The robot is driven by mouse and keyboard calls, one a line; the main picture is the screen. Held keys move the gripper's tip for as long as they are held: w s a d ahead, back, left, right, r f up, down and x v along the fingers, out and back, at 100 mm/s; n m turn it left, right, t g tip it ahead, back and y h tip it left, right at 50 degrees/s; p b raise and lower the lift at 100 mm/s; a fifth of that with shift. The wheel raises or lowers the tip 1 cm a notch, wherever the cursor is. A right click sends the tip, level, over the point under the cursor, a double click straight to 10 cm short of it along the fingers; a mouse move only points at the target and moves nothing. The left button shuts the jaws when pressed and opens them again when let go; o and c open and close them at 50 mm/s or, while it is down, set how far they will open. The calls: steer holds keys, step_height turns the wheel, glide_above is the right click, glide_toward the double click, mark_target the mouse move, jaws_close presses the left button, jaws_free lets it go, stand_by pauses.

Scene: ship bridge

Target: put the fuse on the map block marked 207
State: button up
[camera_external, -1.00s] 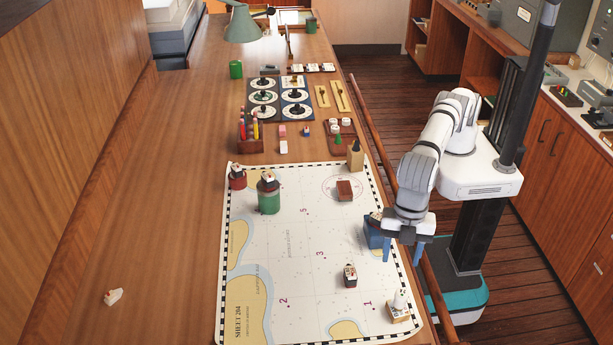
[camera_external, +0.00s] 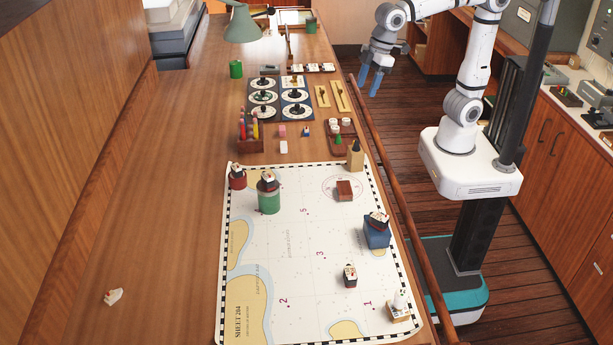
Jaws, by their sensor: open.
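My gripper (camera_external: 372,82) is open and empty, raised past the right edge of the table near its far half. Several blocks stand on the map sheet (camera_external: 290,262). A blue block (camera_external: 376,236) at the right bears a small dark ship-like piece (camera_external: 377,219). A green cylinder (camera_external: 269,202) and a dark red cylinder (camera_external: 237,181) at the upper left also bear small pieces. A dark block (camera_external: 350,279) and a wooden block (camera_external: 397,312) with a white piece stand lower right. No marking 207 is legible, and I cannot tell which small thing is the fuse.
Beyond the map are a pen holder (camera_external: 250,140), small blocks (camera_external: 283,147), dial plates (camera_external: 264,98) and a green lamp (camera_external: 242,25). The table's left side is mostly clear. A wooden rail (camera_external: 401,218) runs along the right edge.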

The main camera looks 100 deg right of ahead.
steer(key=s+d+f+m, duration=0.2)
steer(key=s+d+f, duration=0.2)
steer(key=s, duration=0.3)
steer(key=s+d+f+m, duration=0.1)
steer(key=s+d+f, duration=0.3)
steer(key=s+d, duration=0.2)
steer(key=shift+s+d+m+t+h, duration=0.2)
steer(key=shift+s+m+t+h, duration=0.2)
steer(key=shift+s, duration=0.55)
steer(key=shift+f, duration=0.2)
step_height(320, 180, down, 4)
steer(key=b, duration=0.3)
steer(key=shift+w+r, duration=0.15)
steer(key=shift+r, duration=0.05)
